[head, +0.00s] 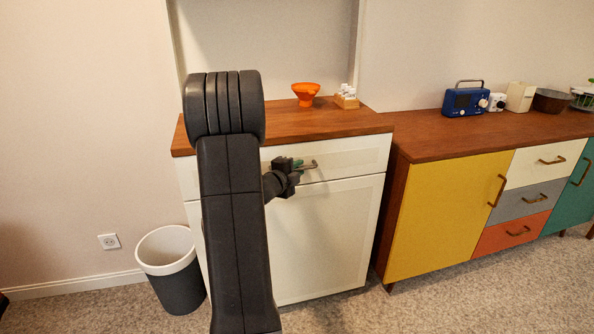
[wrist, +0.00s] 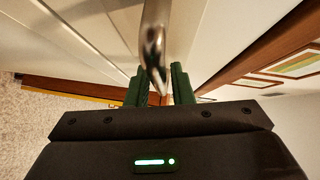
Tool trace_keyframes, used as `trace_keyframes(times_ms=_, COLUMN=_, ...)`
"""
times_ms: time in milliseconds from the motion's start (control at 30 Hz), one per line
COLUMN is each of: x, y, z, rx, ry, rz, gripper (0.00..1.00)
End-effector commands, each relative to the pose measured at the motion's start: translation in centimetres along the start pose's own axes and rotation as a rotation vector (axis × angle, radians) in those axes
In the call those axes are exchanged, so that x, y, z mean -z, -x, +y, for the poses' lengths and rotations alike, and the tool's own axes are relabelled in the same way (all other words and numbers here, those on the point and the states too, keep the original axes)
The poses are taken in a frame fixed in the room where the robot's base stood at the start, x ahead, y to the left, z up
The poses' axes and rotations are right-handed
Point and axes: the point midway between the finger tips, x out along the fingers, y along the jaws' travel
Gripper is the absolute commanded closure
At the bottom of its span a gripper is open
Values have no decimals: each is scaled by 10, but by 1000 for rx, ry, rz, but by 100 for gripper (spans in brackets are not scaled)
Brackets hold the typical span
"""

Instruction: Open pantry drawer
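The pantry drawer (head: 350,158) is the white front just under the wooden top of the white cabinet, and it looks closed. Its metal bar handle (head: 309,166) shows just right of my gripper (head: 292,164). My arm hides the left part of the drawer front. In the wrist view the handle (wrist: 155,45) runs down between the two green fingertips of my gripper (wrist: 160,82). The fingers stand apart on either side of the handle, with a small gap visible, so my gripper looks open around it.
An orange bowl (head: 305,93) and a small rack of white jars (head: 346,97) stand on the cabinet top. A bin (head: 172,276) stands at the left. A sideboard with a yellow door (head: 445,215) is at the right. Carpet in front is clear.

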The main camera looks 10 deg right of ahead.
Motion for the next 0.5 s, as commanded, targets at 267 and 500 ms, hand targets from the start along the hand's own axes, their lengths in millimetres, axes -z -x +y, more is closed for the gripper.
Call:
trace_keyframes(times_ms=267, x=0, y=0, z=0, rx=0, ry=0, rz=0, gripper=95)
trace_keyframes(times_ms=500, x=0, y=0, z=0, rx=0, ry=0, rz=0, gripper=100)
